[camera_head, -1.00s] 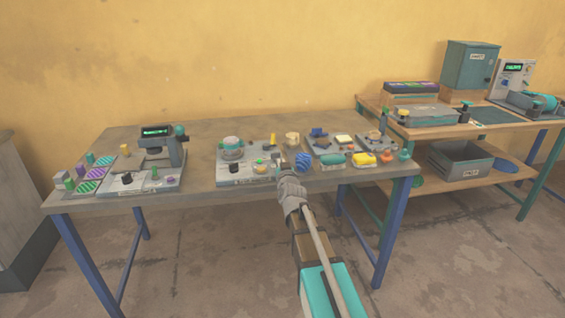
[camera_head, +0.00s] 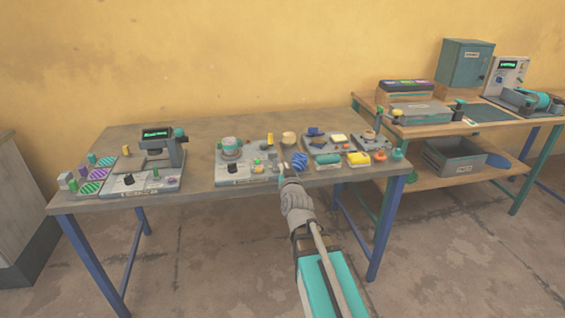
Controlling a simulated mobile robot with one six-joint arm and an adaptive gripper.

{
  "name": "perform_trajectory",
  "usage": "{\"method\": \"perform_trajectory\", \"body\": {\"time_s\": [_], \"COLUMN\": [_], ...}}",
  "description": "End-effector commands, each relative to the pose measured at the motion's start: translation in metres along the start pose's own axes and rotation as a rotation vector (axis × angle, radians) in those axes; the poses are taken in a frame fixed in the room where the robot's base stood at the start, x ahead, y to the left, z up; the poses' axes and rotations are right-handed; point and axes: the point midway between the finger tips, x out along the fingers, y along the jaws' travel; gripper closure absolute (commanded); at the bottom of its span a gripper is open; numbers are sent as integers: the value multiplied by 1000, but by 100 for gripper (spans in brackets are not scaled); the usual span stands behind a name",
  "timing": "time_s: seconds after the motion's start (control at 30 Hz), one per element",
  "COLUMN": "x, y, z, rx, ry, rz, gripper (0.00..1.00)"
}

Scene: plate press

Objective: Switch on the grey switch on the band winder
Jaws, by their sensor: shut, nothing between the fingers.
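The grey station with a round teal and white drum (camera_head: 231,148) at the middle of the near table looks like the band winder; its label is too small to read. Its front panel (camera_head: 240,180) carries a black knob, a green button and several small pale controls. I cannot make out for certain which one is the grey switch. My gripper (camera_head: 281,174) is shut and empty. Its tip is at the panel's front right corner, close to small pale controls; I cannot tell whether it touches them. The gripper hides part of that corner.
A press with a lit display (camera_head: 156,132) stands left, beside striped plates (camera_head: 91,188). A second bench (camera_head: 450,130) stands right.

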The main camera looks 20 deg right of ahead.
Motion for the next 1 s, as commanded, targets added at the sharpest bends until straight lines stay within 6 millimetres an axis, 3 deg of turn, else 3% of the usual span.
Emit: {"method": "perform_trajectory", "body": {"time_s": [0.1,0.3,1.0], "x": [-14,-23,-24], "y": [1,1,-1], "z": [-8,-11,-4], "rx": [-1,0,-1], "ry": [0,0,-35], "rz": [1,2,-9], "gripper": [100,100,100]}}
